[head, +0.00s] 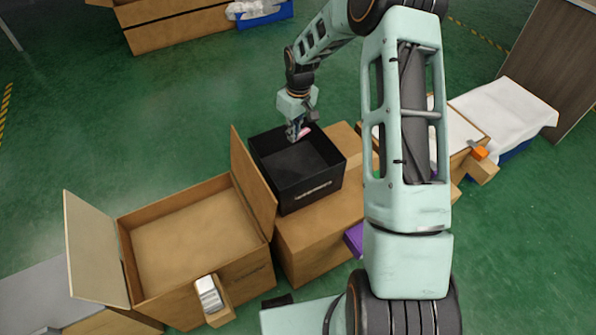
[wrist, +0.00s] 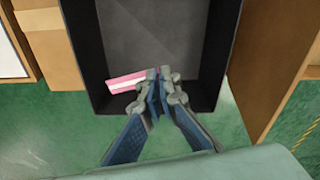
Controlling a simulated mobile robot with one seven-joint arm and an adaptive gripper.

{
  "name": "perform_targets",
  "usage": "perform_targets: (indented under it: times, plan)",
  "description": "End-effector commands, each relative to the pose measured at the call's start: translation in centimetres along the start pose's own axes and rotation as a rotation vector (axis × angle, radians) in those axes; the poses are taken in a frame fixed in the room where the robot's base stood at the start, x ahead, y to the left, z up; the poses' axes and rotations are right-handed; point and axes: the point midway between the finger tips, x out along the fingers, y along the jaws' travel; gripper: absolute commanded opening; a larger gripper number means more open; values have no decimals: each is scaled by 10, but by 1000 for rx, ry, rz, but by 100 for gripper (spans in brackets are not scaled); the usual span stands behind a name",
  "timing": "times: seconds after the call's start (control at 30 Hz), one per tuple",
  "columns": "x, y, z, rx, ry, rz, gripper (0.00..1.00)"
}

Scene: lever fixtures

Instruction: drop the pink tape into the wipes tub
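The pink tape (head: 304,132), pink with a pale stripe, is held between the fingers of my gripper (head: 294,133). A black open-topped tub (head: 318,190), which I take for the wipes tub, stands on a cardboard box. The gripper and tape are over the tub's far side in the head view. The tub (wrist: 95,50) lies under the tape in the wrist view; the height between them is unclear.
A large open cardboard box (head: 195,235) with raised flaps stands left of the tub; one flap rises beside it. A closed cardboard box (head: 320,235) supports the tub. A purple object (head: 354,239) is near its right.

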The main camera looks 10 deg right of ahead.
Motion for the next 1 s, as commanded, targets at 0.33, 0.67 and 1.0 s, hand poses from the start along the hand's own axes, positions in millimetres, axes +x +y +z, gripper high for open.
perform_targets:
  times: [0.33, 0.67, 1.0]
  plan:
    - [34, 0, 4, 0, -1, 1, 0]
    - [33, 0, 4, 1, -1, 0, 12]
    - [33, 0, 4, 1, -1, 0, 25]
